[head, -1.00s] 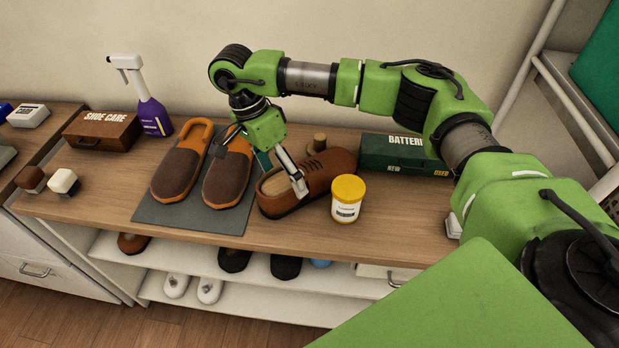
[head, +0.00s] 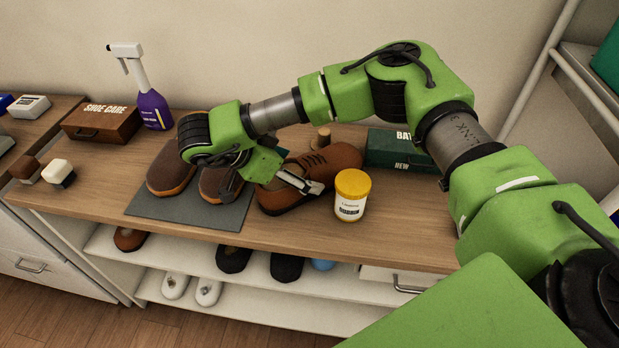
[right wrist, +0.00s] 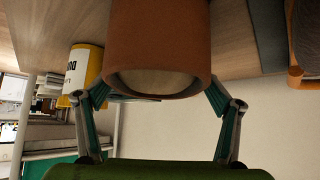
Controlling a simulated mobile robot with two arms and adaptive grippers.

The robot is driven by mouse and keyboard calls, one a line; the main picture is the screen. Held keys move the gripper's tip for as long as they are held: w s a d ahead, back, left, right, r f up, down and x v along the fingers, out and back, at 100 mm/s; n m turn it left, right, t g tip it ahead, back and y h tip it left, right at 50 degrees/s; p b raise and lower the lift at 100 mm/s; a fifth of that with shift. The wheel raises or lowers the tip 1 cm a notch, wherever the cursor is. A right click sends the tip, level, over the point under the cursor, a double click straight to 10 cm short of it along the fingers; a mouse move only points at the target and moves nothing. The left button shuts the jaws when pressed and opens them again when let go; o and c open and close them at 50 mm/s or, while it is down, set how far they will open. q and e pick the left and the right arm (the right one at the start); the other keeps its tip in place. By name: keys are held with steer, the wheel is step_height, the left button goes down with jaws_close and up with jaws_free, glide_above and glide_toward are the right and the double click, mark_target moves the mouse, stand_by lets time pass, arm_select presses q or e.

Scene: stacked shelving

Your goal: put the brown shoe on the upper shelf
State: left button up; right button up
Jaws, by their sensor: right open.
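The brown shoe (head: 338,162) stands on the wooden top, right of the grey mat, its toe toward the back right. My right gripper (head: 305,186) is at its heel end, with a finger along the near side. In the right wrist view the shoe's heel (right wrist: 160,45) lies between the two open fingers of the gripper (right wrist: 158,92); I cannot tell whether they touch it. The upper shelf (head: 185,252) is the white board under the top. It holds a brown shoe (head: 130,239), dark shoes (head: 234,259) and something blue. My left gripper is out of view.
A yellow-lidded jar (head: 351,196) stands close to the shoe's right. Slippers (head: 168,170) lie on the mat (head: 190,208). A green battery box (head: 395,150) and a small wooden knob (head: 320,138) are behind. White shoes (head: 207,291) stand on the lower shelf. Bare shelf shows between the brown and dark shoes.

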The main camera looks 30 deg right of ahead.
steer(key=x, duration=0.3)
steer(key=b+x, duration=0.1)
steer(key=x, duration=0.1)
steer(key=shift+s+d, duration=0.2)
steer(key=shift+d, duration=0.35)
steer(key=shift+a+r, duration=0.1)
steer(key=c, duration=1.7)
steer(key=shift+r, duration=0.1)
steer(key=shift+c, duration=0.8)
